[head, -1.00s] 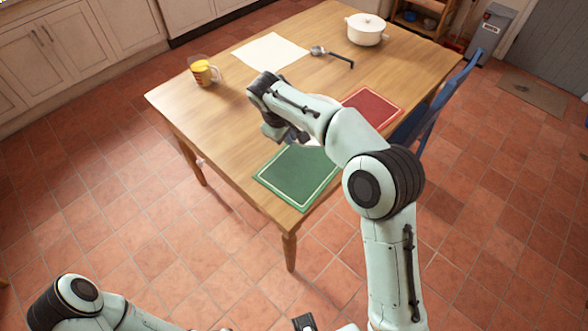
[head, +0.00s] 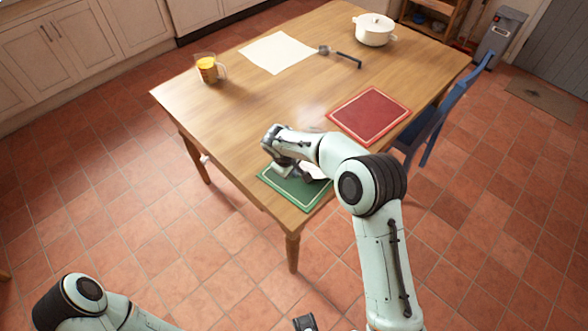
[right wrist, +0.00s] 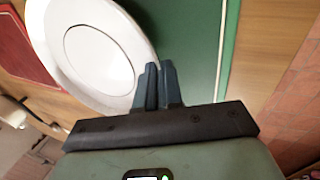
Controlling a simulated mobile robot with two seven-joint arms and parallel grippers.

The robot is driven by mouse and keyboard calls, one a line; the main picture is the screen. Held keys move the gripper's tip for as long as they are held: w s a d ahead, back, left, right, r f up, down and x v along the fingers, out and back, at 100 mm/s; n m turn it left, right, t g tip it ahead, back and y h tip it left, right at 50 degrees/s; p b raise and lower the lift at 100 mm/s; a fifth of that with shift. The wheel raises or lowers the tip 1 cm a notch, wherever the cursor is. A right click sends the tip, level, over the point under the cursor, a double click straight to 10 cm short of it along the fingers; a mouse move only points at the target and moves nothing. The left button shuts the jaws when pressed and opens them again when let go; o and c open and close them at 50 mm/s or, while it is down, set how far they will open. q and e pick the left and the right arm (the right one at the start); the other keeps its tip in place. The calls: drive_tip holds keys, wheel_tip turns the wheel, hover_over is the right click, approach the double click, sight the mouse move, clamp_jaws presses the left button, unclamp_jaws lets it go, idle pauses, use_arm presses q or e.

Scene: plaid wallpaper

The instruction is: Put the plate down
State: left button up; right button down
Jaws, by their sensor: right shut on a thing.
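The white plate (right wrist: 95,45) fills the upper left of the right wrist view, tilted in the picture. My right gripper (right wrist: 158,88) is shut on the plate's rim. In the head view the gripper (head: 284,168) is over the green placemat (head: 303,195) at the table's near corner. There the plate (head: 316,172) shows only in part, behind my right arm. The green placemat (right wrist: 190,35) lies behind the plate and fingers in the right wrist view. I cannot tell whether the plate touches it.
A red placemat (head: 369,114) lies behind the green one on the wooden table (head: 230,110). A blue chair (head: 432,123) is at the right edge.

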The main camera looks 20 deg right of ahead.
drive_tip(key=c, duration=1.7)
unclamp_jaws()
drive_tip(key=shift+f, duration=0.1)
drive_tip(key=o, duration=0.4)
drive_tip(key=shift+r, duration=0.25)
drive_tip(key=v, duration=1.2)
drive_tip(key=shift+f, duration=0.1)
